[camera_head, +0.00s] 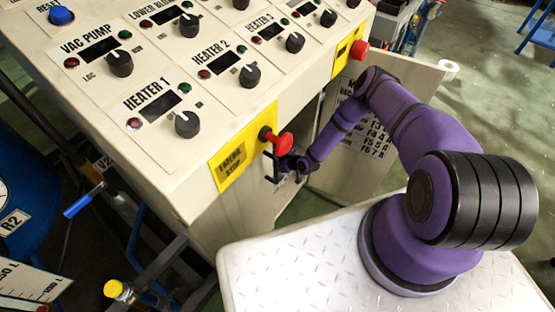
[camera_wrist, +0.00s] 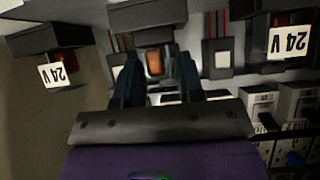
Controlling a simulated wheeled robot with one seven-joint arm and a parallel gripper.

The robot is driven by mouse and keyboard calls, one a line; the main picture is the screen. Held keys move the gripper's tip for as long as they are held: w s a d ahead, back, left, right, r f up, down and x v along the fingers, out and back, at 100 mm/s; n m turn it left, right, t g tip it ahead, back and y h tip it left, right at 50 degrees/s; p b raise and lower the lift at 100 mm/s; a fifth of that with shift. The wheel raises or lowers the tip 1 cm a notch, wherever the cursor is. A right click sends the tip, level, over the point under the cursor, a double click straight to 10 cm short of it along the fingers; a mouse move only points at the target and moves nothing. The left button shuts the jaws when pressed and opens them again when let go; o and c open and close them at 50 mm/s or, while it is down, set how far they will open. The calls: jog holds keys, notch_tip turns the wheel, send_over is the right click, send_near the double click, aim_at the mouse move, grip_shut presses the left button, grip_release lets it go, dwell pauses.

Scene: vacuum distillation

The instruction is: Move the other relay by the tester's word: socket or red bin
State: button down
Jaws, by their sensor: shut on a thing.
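My gripper (camera_wrist: 155,82) is shut on a small relay (camera_wrist: 154,62) with an amber face, which sits between the two dark fingers in the wrist view. A dark block lies right by the relay's far end; I cannot tell whether the relay is seated in it or apart. In the head view my gripper (camera_head: 284,168) reaches into the open front of the cabinet, below the red stop knob, and the relay cannot be made out there. I see no red bin, and I cannot make out the tester or its word.
Black boxes labelled 24 V flank the gripper in the wrist view, at left (camera_wrist: 52,75) and right (camera_wrist: 290,40). A pale-faced block (camera_wrist: 217,55) with red wires stands right of the relay. White modules (camera_wrist: 295,100) are at lower right. The cabinet door (camera_head: 405,100) hangs open beside my arm.

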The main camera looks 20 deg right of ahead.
jog(key=c, duration=0.7)
grip_release()
jog(key=shift+s+d+f, duration=0.1)
jog(key=shift+s+f, duration=0.1)
jog(key=shift+c, duration=0.2)
jog(key=v, duration=1.2)
jog(key=shift+r, duration=0.1)
